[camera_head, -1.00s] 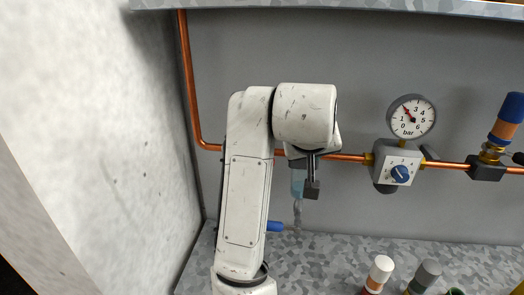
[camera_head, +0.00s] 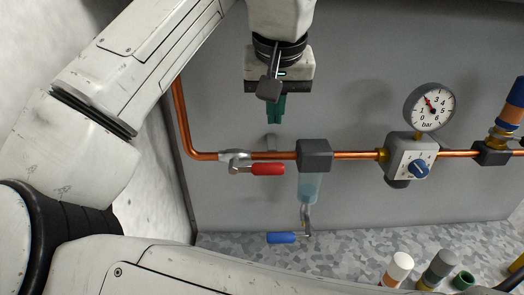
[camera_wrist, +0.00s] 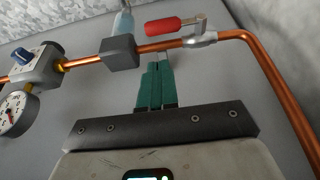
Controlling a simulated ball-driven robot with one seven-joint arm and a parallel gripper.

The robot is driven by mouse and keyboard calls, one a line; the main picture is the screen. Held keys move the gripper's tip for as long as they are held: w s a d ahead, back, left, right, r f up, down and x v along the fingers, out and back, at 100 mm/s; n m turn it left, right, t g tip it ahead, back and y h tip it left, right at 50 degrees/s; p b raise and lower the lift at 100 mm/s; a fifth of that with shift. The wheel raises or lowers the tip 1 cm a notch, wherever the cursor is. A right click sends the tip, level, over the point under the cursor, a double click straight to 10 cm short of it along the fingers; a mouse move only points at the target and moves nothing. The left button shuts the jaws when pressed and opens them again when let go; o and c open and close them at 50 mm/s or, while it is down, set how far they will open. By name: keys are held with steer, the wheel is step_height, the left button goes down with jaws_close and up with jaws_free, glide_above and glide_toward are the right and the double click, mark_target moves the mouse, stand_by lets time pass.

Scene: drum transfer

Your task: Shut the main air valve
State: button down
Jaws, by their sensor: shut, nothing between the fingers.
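The main air valve (camera_head: 236,161) sits on the copper pipe on the back wall. Its red lever handle (camera_head: 267,169) points right, roughly along the pipe, just below it. The valve (camera_wrist: 201,38) and the red handle (camera_wrist: 163,24) also show at the top of the wrist view. My gripper (camera_head: 275,119) has green fingers, pressed together and empty. It hangs in front of the wall, above the red handle in the head view and apart from it. In the wrist view the shut fingers (camera_wrist: 156,66) point toward the pipe near the dark filter block.
A dark filter block (camera_head: 314,154) with a clear bowl is right of the valve, with a blue lever (camera_head: 282,238) below. A regulator (camera_head: 412,160) and a pressure gauge (camera_head: 429,107) reading near 2–3 bar sit further right. Capped bottles (camera_head: 398,268) stand on the speckled bench.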

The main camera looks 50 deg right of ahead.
mark_target(271, 164)
steer(key=x, duration=0.4)
steer(key=p+x, duration=0.1)
steer(key=x, duration=0.8)
steer(key=shift+s+a+f+p, duration=0.15)
steer(key=shift+a+f+p, duration=0.1)
steer(key=shift+p, duration=0.15)
steer(key=shift+f, duration=0.1)
